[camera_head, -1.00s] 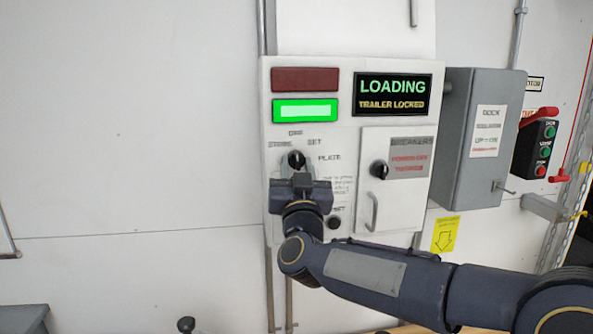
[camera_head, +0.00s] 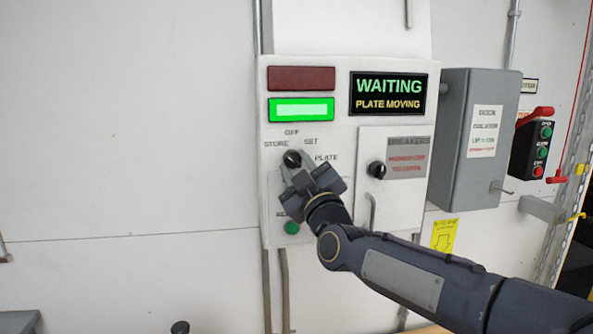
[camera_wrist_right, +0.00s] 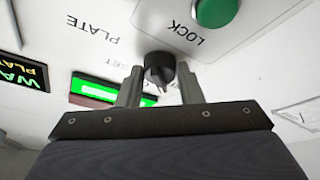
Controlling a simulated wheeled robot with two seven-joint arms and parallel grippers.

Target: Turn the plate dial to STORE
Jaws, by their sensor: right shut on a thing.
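The plate dial (camera_head: 292,158) is a small black knob on the white control panel (camera_head: 275,200). Around it are the printed words STORE to the left, OFF above and SET to the right. My right gripper (camera_head: 296,170) is shut on the dial and tilted, leaning to the upper left. In the right wrist view its fingers (camera_wrist_right: 159,85) stand either side of the dial (camera_wrist_right: 160,68). The fingers hide part of the knob, so its exact pointing is hard to read. My left gripper is not in view.
The display (camera_head: 388,96) reads WAITING, PLATE MOVING. The green lamp (camera_head: 301,109) is lit; the red lamp (camera_head: 301,78) is dark. A breaker door (camera_head: 393,180) and a grey box (camera_head: 478,140) lie to the right.

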